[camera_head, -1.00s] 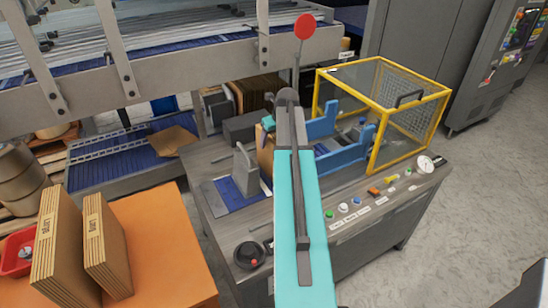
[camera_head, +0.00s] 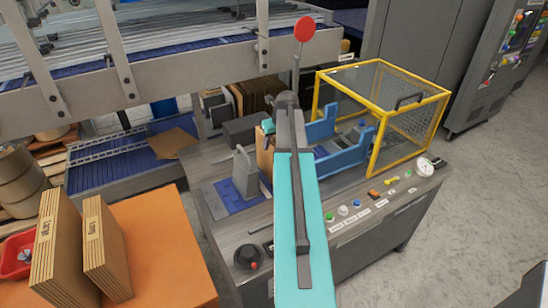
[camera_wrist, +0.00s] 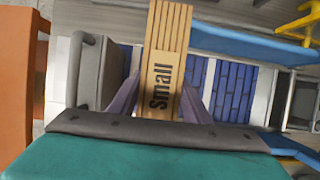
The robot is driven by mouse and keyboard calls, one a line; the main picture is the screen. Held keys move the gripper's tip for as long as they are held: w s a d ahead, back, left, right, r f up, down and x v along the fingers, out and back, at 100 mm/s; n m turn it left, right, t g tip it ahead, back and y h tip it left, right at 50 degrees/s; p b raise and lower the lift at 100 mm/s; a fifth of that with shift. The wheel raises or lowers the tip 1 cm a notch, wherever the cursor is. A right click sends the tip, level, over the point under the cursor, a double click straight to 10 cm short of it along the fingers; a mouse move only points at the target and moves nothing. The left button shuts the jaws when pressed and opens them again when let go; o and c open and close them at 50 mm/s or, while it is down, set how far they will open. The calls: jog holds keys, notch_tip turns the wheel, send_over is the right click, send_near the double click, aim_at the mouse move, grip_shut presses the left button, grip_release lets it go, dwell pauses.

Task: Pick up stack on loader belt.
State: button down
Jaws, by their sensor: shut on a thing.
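A cardboard stack marked "Small" (camera_wrist: 168,65) stands between the two fingers of my gripper (camera_wrist: 158,98) in the wrist view. The fingers press on it from both sides. In the head view only a brown strip of the stack (camera_head: 264,152) shows at the left of my teal arm, and my arm hides the fingers. The blue loader belt (camera_head: 232,203) lies on the grey machine top, and it also shows beside the stack in the wrist view (camera_wrist: 232,88). I cannot tell whether the stack touches the belt.
A grey upright bracket (camera_head: 245,172) stands close left of the stack. Blue guides (camera_head: 345,160) and a yellow mesh cage (camera_head: 410,120) are to the right. Buttons line the machine's front edge. Two larger cardboard stacks (camera_head: 60,255) stand on an orange table (camera_head: 175,255) at lower left.

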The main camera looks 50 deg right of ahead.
jog(key=shift+r, duration=0.15)
notch_tip(320, 180, up, 8)
jog(key=shift+r+b, duration=0.25)
jog(key=shift+b, duration=1)
jog(key=shift+r, duration=0.9)
